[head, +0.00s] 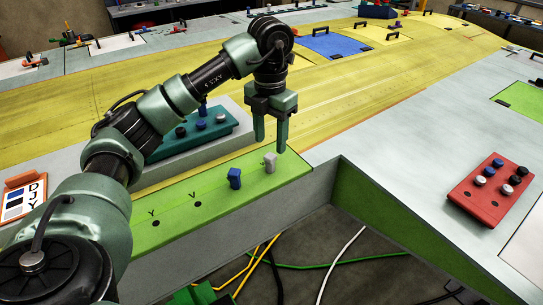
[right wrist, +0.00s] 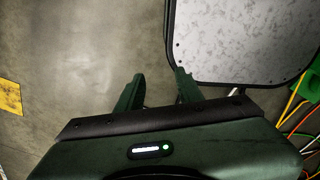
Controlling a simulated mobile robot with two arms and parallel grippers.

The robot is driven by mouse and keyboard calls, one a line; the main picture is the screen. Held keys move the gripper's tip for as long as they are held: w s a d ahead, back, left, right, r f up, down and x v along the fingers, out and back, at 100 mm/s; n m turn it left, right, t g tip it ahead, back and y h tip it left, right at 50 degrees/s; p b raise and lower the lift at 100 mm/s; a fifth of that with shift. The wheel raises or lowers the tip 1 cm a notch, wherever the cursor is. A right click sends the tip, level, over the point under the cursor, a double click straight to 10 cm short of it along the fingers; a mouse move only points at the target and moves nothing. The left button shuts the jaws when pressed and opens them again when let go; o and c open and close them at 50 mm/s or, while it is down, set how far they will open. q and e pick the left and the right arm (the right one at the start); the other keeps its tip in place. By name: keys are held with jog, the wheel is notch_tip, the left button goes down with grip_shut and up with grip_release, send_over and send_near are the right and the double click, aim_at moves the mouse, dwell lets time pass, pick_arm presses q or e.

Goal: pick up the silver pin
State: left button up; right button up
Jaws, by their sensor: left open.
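A silver pin (head: 270,162) stands upright on the green strip (head: 222,182) near its right end. My left gripper (head: 270,146) is open and points down. In the picture its fingertips sit just above the silver pin, one to each side; the exact height gap is hard to tell. A blue pin (head: 235,178) stands on the strip to the left of the silver one. My right gripper (right wrist: 158,76) is open and empty above the grey floor in the right wrist view.
A teal block (head: 160,152) with several blue and dark pins lies behind the strip. A red block (head: 476,205) with several pins lies at the right. Dark holes show left on the strip. Cables (head: 340,258) lie on the floor below the panel edge.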

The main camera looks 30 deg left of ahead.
aim_at(270, 156)
pick_arm(q)
jog(key=shift+s+f, duration=0.3)
jog(key=shift+f, duration=0.25)
jog(key=shift+f+p, duration=0.5)
jog(key=shift+f, duration=0.05)
jog(key=f, duration=0.1)
jog(key=f+p, duration=0.1)
jog(key=f, duration=0.1)
jog(key=shift+w+f, duration=0.2)
jog(key=shift+f, duration=0.15)
jog(key=c, duration=0.9)
grip_shut()
pick_arm(e)
jog(key=shift+s+a+r, duration=0.1)
jog(key=shift+s+r, duration=0.25)
jog(key=shift+r, duration=0.2)
jog(key=shift+s+r, duration=0.3)
jog(key=shift+r, duration=0.25)
